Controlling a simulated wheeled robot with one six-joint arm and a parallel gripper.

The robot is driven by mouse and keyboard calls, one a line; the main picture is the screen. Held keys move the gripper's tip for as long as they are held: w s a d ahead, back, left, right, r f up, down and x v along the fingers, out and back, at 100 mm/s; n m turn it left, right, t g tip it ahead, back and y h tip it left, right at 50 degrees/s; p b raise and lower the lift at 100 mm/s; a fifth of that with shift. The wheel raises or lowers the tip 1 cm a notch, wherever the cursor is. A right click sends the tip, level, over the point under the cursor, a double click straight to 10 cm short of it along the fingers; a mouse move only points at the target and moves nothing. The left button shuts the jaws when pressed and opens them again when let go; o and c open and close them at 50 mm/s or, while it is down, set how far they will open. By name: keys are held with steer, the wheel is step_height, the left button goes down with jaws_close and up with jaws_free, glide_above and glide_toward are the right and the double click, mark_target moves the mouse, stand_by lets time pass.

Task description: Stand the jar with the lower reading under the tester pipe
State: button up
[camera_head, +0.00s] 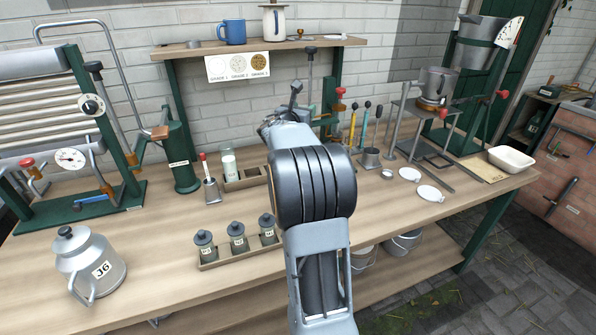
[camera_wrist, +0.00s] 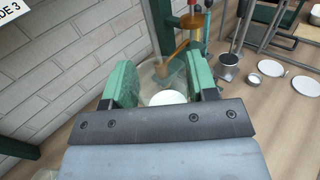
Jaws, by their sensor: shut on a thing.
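In the wrist view my gripper (camera_wrist: 160,66) is shut on a clear glass jar (camera_wrist: 150,80) with white milk in it, seen from above between the green fingers. A brown pipe (camera_wrist: 173,60) of the tester reaches over the jar, its end at or above the jar's mouth. I cannot tell whether the jar's base touches the bench. In the head view the green tester stand (camera_head: 330,108) is partly behind my arm, which hides my gripper and the held jar. Another milk jar (camera_head: 228,164) stands in the left slot of a wooden rack (camera_head: 247,180). No readings are legible.
Several grey lidded jars (camera_head: 237,237) stand in a front rack. A metal can marked J6 (camera_head: 92,262) is at the left.

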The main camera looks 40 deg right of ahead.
steer(key=f, duration=0.9)
steer(key=w+f+b, duration=0.1)
steer(key=f, duration=0.3)
steer(key=shift+f, duration=0.25)
steer(key=f+p+x, duration=0.1)
steer(key=x, duration=0.7)
steer(key=shift+f, duration=0.2)
steer(key=shift+a, duration=0.1)
steer(key=shift+f, duration=0.15)
steer(key=o, duration=1.4)
steer(key=shift+o, duration=0.2)
